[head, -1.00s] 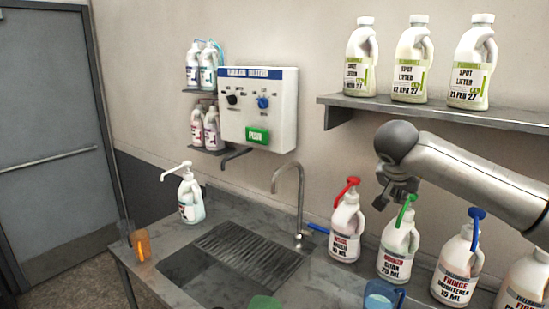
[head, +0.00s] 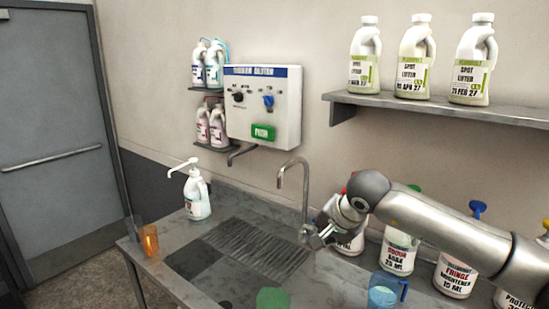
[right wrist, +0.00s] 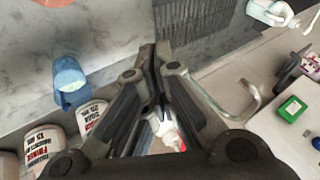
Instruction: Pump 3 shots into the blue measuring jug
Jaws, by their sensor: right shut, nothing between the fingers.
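The blue measuring jug (head: 383,291) stands on the steel counter at the lower right of the head view; it also shows at the left of the right wrist view (right wrist: 70,84). Pump bottles stand in a row behind it. The red-pump bottle (head: 347,247) is largely hidden by my right gripper; the green-pump bottle (head: 399,254) is partly behind my arm. The blue-pump bottle (head: 456,273) stands further right. My right gripper (head: 318,240) is shut and empty, low in front of the red-pump bottle and left of the jug. My left gripper is out of view.
The sink with its ribbed drainer (head: 255,249) and tap (head: 300,190) lies left of my gripper. A white pump bottle (head: 196,196) and an orange jug (head: 149,240) stand beyond it. A green vessel (head: 272,299) is at the front edge.

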